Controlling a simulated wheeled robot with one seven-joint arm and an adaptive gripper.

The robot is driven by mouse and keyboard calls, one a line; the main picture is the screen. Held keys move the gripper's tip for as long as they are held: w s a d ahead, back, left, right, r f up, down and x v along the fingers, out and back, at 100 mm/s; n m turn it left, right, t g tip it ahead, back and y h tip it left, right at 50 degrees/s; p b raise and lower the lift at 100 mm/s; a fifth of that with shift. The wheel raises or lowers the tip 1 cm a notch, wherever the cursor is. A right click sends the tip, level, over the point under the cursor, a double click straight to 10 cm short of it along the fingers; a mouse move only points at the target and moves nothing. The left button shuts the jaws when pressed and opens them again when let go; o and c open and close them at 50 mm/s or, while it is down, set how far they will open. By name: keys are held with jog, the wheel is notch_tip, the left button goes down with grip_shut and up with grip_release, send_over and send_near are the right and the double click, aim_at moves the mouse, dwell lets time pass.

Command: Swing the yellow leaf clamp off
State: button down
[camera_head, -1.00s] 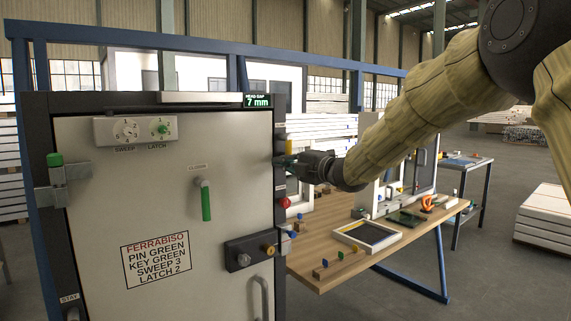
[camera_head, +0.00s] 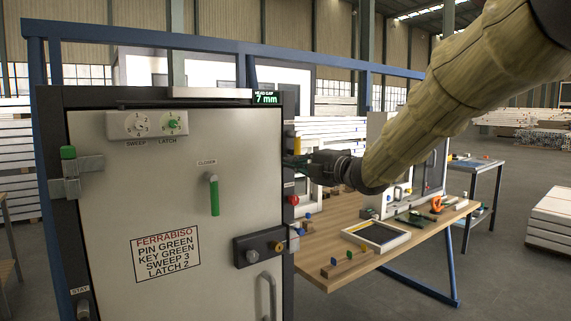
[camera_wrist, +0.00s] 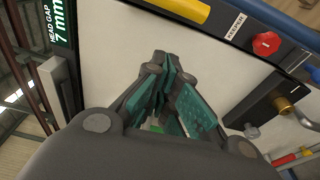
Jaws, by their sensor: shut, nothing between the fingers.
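The yellow leaf clamp (camera_head: 297,146) shows as a small yellow upright piece at the right edge of the door frame. In the wrist view it is a yellow bar (camera_wrist: 182,9) at the top, partly cut off by the picture edge. My gripper (camera_head: 292,161) is at the frame's right edge, just below the clamp in the head view. In the wrist view my gripper (camera_wrist: 163,62) is shut and empty, its teal-padded fingers over the pale door face. The bar lies beyond the fingertips, with a gap visible between them in the picture.
A red knob (camera_wrist: 265,43) beside a "KEEPER" label and a dark lock block (camera_head: 262,248) with a brass knob are near the frame edge. The white door (camera_head: 150,210) fills the left. A wooden workbench (camera_head: 335,272) with trays and small parts stands at right.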

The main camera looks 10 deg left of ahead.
jog(key=v, duration=0.4)
jog(key=shift+s, duration=0.1)
